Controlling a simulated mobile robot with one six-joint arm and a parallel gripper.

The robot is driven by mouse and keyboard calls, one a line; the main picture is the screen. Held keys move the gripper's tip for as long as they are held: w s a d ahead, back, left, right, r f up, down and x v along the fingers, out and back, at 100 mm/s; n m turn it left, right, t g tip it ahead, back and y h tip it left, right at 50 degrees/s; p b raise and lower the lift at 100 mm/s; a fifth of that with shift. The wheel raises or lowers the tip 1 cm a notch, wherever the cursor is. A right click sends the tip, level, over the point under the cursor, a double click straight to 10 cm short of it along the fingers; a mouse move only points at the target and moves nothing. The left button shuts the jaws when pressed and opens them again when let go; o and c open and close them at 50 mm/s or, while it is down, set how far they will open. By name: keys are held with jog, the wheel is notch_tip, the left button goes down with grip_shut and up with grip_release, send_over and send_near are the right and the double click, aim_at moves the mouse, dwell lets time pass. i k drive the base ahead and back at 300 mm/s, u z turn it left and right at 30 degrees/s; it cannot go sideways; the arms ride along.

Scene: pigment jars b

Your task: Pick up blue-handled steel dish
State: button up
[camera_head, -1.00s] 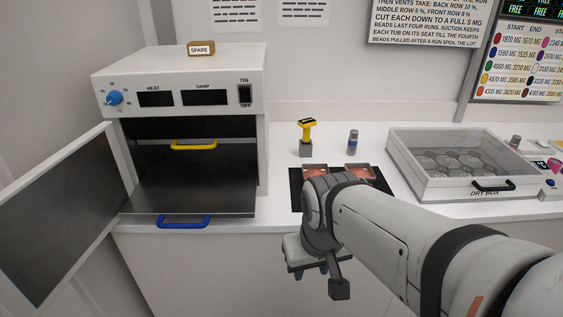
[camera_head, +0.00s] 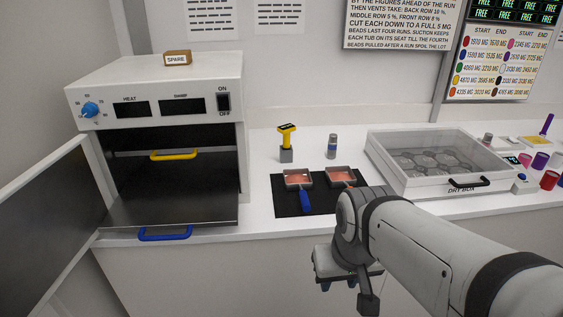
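The blue-handled steel dish (camera_head: 298,180) lies on a black mat (camera_head: 285,205) on the counter. It is square, with pinkish-orange contents, and its blue handle points toward the counter's front edge.
An oven (camera_head: 158,100) stands at left with its door (camera_head: 45,225) swung open, a yellow-handled shelf and a blue-handled shelf inside. Behind the mat stand a yellow-topped tool (camera_head: 287,141) and a small bottle (camera_head: 332,147). The lidded dry box (camera_head: 440,185) is at right, with several coloured jars beyond.

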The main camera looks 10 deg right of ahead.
aim_at(297, 178)
jog(key=i, duration=1)
